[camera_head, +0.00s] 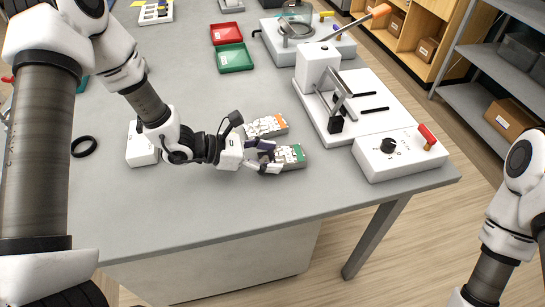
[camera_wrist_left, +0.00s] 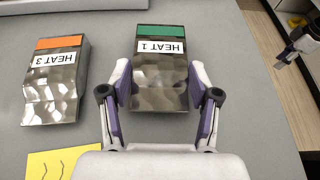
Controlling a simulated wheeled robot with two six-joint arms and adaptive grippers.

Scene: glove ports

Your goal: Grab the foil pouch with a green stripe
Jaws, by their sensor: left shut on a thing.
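The foil pouch with a green stripe (camera_head: 291,157) lies on the grey table, its stripe end away from my left wrist. In the left wrist view the pouch (camera_wrist_left: 160,80) is silver, crinkled, and labelled HEAT 1. My left gripper (camera_head: 268,160) is shut on it, one finger on each side near its lower half; the fingers also show in the left wrist view (camera_wrist_left: 160,95). Part of my right gripper (camera_wrist_left: 300,45) shows at the upper right of the left wrist view, too small to judge its jaws.
An orange-striped pouch (camera_head: 266,126), labelled HEAT 3, lies beside it. A yellow card (camera_wrist_left: 50,164) is near my left wrist. A white lever press (camera_head: 345,105) and a control box (camera_head: 400,152) stand to the right. Red (camera_head: 225,34) and green (camera_head: 234,58) trays sit farther back.

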